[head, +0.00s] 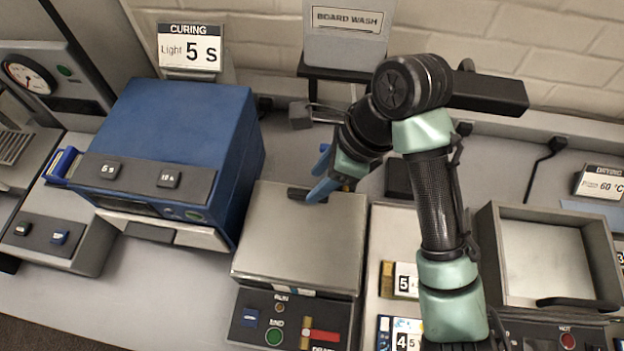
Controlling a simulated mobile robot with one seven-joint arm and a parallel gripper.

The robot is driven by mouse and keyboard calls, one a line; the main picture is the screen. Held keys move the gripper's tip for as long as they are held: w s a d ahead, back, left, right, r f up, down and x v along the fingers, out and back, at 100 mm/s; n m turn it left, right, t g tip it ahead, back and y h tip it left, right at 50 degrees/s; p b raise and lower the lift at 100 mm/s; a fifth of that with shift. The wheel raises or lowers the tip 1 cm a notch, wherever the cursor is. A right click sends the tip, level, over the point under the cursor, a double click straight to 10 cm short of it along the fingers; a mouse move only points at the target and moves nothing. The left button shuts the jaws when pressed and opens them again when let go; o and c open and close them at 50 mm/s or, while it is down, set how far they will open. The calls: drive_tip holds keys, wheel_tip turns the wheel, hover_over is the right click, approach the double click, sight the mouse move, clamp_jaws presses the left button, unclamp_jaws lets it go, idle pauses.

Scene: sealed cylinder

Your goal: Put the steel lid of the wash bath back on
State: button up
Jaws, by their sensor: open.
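The steel lid (300,240) is a flat grey plate lying over the top of the wash bath, in the middle of the head view. Its dark handle (298,193) is near the far edge. The bath's front panel (290,318) shows below the lid, with a green button and a red lever. My gripper (318,190) has blue fingers, reaches down from the upper right and is open. Its fingertips are right at the handle; I cannot tell whether they touch it.
A blue curing box (180,140) stands close on the left. An open grey drying tray (550,260) stands on the right. Number cards (403,281) lie between bath and tray. The board wash sign (346,20) stands behind. Bare bench shows at the lower left.

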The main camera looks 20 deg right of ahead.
drive_tip(key=p+v, duration=0.1)
drive_tip(key=v, duration=0.7)
drive_tip(key=shift+r+p, duration=0.3)
drive_tip(key=shift+p, duration=0.1)
drive_tip(key=shift+d, duration=0.1)
drive_tip(key=w+a+r+n+t, duration=0.8)
drive_tip(key=w+a+r+n, duration=0.1)
drive_tip(key=w+r, duration=0.35)
drive_tip(key=w+a+r+n+t, duration=0.1)
drive_tip(key=a+r+n+t, duration=0.25)
drive_tip(key=r, duration=0.45)
drive_tip(key=w+a+r+n+t, duration=0.2)
drive_tip(key=a+r+n+t, duration=0.15)
drive_tip(key=r, duration=0.45)
drive_tip(key=s+r+n+t+h, duration=0.3)
drive_tip(key=s+r+n+t, duration=0.5)
drive_tip(key=s+r, duration=0.5)
wheel_tip(320, 180, up, 3)
drive_tip(key=shift+r+n+t+h, duration=0.3)
drive_tip(key=shift+n+t, duration=0.1)
drive_tip(key=shift+t, duration=0.6)
